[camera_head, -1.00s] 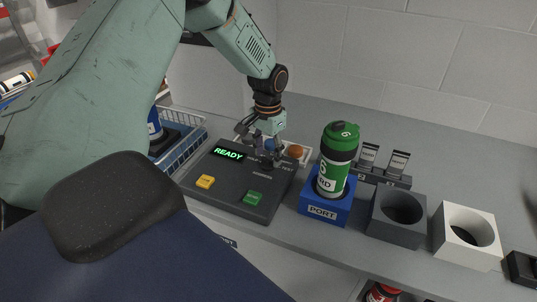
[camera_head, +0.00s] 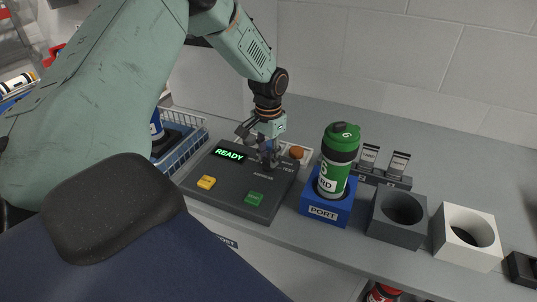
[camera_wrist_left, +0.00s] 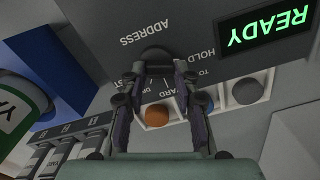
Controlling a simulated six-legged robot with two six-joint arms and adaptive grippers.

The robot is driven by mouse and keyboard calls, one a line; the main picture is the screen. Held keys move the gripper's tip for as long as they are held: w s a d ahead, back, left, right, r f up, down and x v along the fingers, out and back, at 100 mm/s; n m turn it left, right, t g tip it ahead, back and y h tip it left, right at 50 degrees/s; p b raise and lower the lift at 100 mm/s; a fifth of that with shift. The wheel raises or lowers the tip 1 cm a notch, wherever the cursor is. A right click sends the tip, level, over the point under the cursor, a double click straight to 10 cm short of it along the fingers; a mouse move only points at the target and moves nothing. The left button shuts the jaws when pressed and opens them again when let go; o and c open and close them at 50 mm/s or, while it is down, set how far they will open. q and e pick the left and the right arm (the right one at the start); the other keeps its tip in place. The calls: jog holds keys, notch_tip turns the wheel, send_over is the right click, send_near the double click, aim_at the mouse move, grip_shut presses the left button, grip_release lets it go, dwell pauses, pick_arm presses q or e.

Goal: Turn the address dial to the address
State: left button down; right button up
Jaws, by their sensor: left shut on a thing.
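The address dial (camera_wrist_left: 155,54) is a dark round knob on the dark console (camera_head: 228,187), below the upside-down word ADDRESS in the left wrist view. My left gripper (camera_wrist_left: 157,68) is shut on the dial, one fingertip at each side. In the head view, my left gripper (camera_head: 268,160) reaches down to the console's back right part and hides most of the dial. The labels around the dial are partly covered by the fingers, and I cannot tell which mark it points to. The display (camera_head: 229,154) reads READY in green. My right gripper is out of view.
The console has a yellow button (camera_head: 205,182) and a green button (camera_head: 254,198). Behind it, a white tray (camera_wrist_left: 228,105) holds coloured balls. Right of it, a green-and-white canister (camera_head: 336,165) stands in the blue PORT block (camera_head: 327,212). Grey (camera_head: 394,226) and white (camera_head: 464,245) blocks follow.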

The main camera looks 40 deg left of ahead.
pick_arm(q)
jog(key=shift+m, duration=0.4)
jog(key=shift+m+p, duration=0.65)
jog(key=shift+m, duration=0.25)
jog(key=m, duration=0.3)
jog(key=shift+w+d+m+p, duration=0.1)
jog(key=shift+d+m+p, duration=0.05)
jog(key=shift+m+p, duration=0.2)
jog(key=m, duration=0.3)
jog(key=shift+d+m, duration=0.1)
jog(key=shift+m, duration=0.15)
jog(key=shift+d+m, duration=0.1)
jog(key=shift+m, duration=1.8)
jog(key=c, duration=1)
grip_release()
